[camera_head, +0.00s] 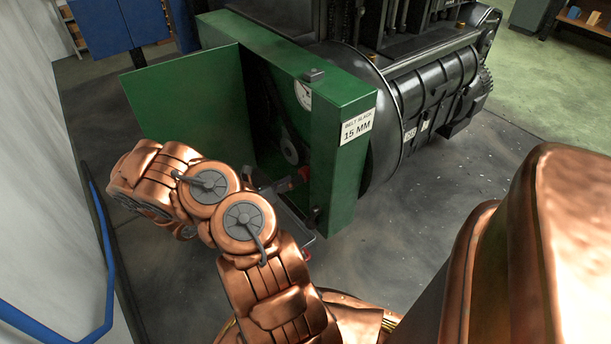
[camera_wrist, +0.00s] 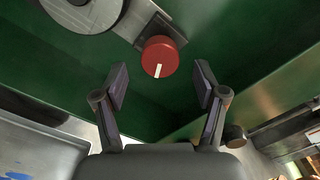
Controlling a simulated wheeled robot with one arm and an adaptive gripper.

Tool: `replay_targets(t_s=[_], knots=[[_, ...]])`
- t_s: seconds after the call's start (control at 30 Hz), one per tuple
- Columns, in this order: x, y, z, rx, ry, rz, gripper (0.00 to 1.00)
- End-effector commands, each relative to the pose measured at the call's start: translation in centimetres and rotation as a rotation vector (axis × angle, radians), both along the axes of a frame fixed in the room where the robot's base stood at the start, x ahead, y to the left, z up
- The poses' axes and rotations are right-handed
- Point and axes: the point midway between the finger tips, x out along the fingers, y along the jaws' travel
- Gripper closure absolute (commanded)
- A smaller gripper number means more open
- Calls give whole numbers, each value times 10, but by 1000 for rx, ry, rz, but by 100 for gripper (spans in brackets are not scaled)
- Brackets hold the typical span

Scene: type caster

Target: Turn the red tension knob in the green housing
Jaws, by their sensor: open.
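The red tension knob (camera_wrist: 160,58) is a round knob with a white mark, on a grey bracket inside the green housing (camera_head: 345,185). In the wrist view it sits ahead of my gripper (camera_wrist: 160,82), roughly centred between the two open fingers. The fingertips look apart from the knob, with no contact visible. In the head view a red part, seemingly the knob (camera_head: 303,174), shows near the housing's right inner side. My arm partly hides the housing's lower opening, and my gripper is only partly visible there. The white mark points toward the bottom of the wrist view.
The housing's green door (camera_head: 190,100) stands open on the left. A round pulley (camera_wrist: 85,10) is beside the knob. A gauge (camera_head: 303,95) and a label reading "BELT SLACK 15 MM" (camera_head: 357,126) are on the housing. A blue rail (camera_head: 100,255) runs along the left wall.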

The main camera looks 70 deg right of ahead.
Motion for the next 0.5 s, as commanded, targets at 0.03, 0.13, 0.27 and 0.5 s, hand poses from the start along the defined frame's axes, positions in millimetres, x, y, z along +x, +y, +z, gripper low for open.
replay_targets(t_s=[0.03, 0.13, 0.27, 0.5], knots=[[-5, -7, -2, -2, 0, -3, 29], [-11, -18, -2, -1, -1, -4, 29], [-19, -31, -2, -1, -2, -3, 29], [-27, -45, -1, 1, -2, -1, 29]])
